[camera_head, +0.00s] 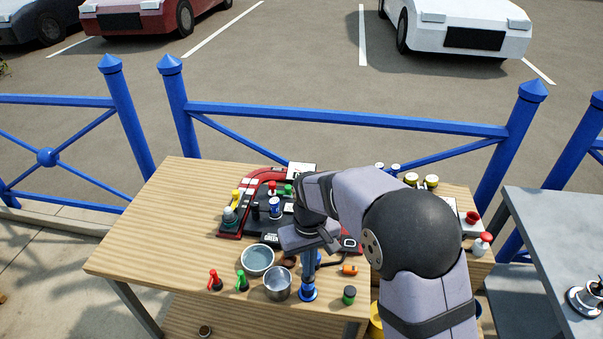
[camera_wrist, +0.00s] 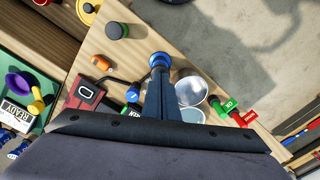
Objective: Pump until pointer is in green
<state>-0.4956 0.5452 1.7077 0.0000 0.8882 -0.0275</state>
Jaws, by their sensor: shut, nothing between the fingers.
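My gripper (camera_head: 309,272) points down at the front middle of the wooden table, its fingers closed together and empty. A blue round-based upright thing, which looks like the pump (camera_head: 308,292), stands right under or at the fingertips. In the wrist view the fingertips (camera_wrist: 159,75) overlap the blue pump top (camera_wrist: 160,59); I cannot tell whether they touch. A dark red box with a pale dial (camera_head: 350,243) lies behind it, and shows in the wrist view (camera_wrist: 84,92) with a dark hose beside it. The pointer and any green zone are too small to read.
Two metal bowls (camera_head: 257,260) (camera_head: 278,284) stand left of the pump. A dark green-topped jar (camera_head: 349,295) and an orange item (camera_head: 348,270) are to the right. A cluttered tray (camera_head: 230,236) lies behind.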

